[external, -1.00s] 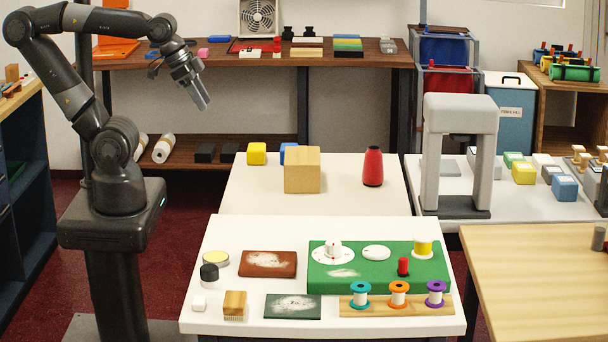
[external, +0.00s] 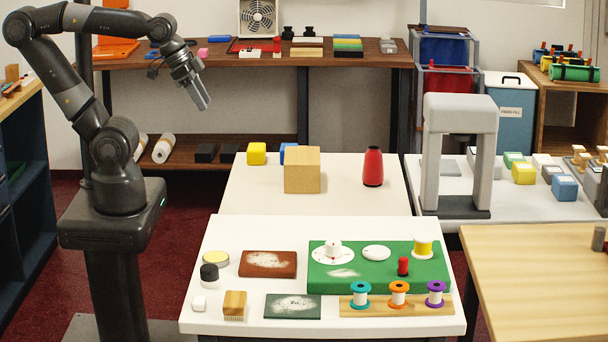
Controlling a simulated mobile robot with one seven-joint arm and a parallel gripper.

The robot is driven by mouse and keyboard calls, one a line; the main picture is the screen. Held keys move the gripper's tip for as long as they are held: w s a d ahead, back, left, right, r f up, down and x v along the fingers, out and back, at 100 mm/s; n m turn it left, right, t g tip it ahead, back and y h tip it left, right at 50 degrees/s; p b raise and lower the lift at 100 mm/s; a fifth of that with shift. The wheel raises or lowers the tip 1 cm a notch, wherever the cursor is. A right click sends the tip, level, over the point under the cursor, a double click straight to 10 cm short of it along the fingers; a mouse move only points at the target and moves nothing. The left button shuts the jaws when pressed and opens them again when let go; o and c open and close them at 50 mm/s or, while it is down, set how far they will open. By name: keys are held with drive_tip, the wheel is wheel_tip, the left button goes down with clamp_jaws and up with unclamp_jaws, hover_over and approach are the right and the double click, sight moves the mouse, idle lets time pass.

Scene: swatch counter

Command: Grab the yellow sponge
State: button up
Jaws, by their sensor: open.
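A yellow block (external: 256,154) with rounded edges, which looks like the yellow sponge, sits at the back left corner of the far white table, left of a wooden box. Another yellow block (external: 523,173) sits on the right-hand white table among several coloured blocks; I cannot tell for sure which is a sponge. My gripper (external: 204,103) is open and empty, held high in the air, up and to the left of the nearer yellow block, pointing down and slightly right. It touches nothing.
The wooden box (external: 302,170) partly hides a blue block (external: 289,151). A red cone (external: 373,167) stands right of it, and a grey arch (external: 459,155) further right. The front table (external: 240,229) holds spools, a green board and small items. The far table's front left is clear.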

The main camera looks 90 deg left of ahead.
drive_tip(key=shift+o, duration=0.3)
drive_tip(key=o, duration=1.1)
drive_tip(key=shift+o, duration=0.2)
drive_tip(key=w+a+f+g+y, duration=0.1)
drive_tip(key=w+a+g, duration=0.1)
drive_tip(key=w+a, duration=0.75)
drive_tip(key=g+h, duration=0.1)
drive_tip(key=g, duration=0.3)
hover_over(256, 146)
drive_tip(key=w, duration=0.1)
wheel_tip(256, 146, down, 16)
drive_tip(key=f, duration=0.5)
drive_tip(key=shift+s+a+f, duration=0.15)
drive_tip(key=shift+s+f, duration=0.05)
drive_tip(key=shift+f, duration=0.1)
drive_tip(key=shift+s+d+f, duration=0.15)
drive_tip(key=shift+f, duration=1.35)
drive_tip(key=shift+s+d+f, duration=0.1)
drive_tip(key=shift+d+f, duration=0.05)
drive_tip(key=shift+f, duration=1.35)
